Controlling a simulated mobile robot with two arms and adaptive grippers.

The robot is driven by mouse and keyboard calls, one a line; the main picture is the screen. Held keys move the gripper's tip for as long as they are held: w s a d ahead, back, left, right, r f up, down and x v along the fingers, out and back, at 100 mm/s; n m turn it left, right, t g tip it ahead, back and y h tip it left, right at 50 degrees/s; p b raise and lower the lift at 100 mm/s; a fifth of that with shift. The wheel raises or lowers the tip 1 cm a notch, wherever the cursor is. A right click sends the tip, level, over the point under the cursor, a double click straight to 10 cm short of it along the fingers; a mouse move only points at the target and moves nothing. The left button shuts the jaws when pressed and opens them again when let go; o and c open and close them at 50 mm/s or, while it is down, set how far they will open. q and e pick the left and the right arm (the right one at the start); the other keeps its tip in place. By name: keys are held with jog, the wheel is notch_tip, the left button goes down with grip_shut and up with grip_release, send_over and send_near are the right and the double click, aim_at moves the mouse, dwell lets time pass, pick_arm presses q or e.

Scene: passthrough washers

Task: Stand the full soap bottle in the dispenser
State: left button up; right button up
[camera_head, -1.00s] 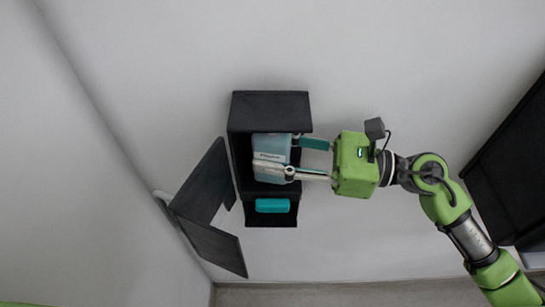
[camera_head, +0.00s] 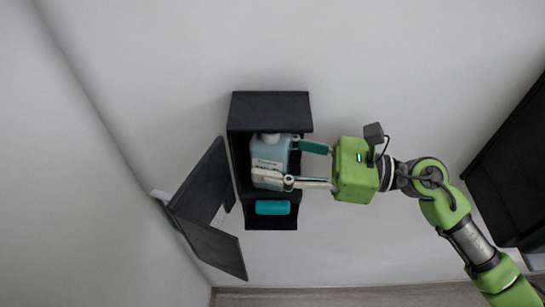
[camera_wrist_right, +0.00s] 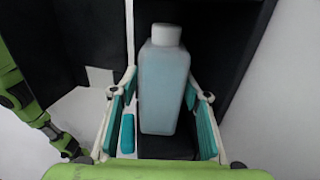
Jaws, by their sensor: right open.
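The soap bottle (camera_wrist_right: 163,85), pale blue with a white cap, stands upright inside the black dispenser (camera_head: 270,110) on the wall. In the head view the bottle (camera_head: 270,150) is partly behind a finger of my right gripper. My right gripper (camera_head: 291,165) is open, with a finger on each side of the bottle. In the right wrist view gaps show between the bottle and both finger pads (camera_wrist_right: 161,117). The dispenser's black cover (camera_head: 208,205) hangs open at the left. My left gripper is not in view.
A teal bar (camera_head: 272,207) is at the dispenser's lower front, below the bottle. A black box-like unit (camera_head: 515,165) is on the wall at the far right. The wall between is clear apart from my right arm.

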jog(key=shift+w+d+t, duration=0.25)
jog(key=shift+w+t, duration=0.05)
jog(key=shift+w, duration=0.05)
jog(key=shift+d, duration=0.25)
jog(key=d, duration=0.3)
jog(key=s+d, duration=0.1)
jog(key=d, duration=0.2)
jog(key=shift+s+d+f, duration=0.1)
jog(key=shift+s+d, duration=0.25)
jog(key=shift+d, duration=0.15)
jog(key=shift+s, duration=0.1)
jog(key=shift+a, duration=0.1)
jog(key=shift+s, duration=0.1)
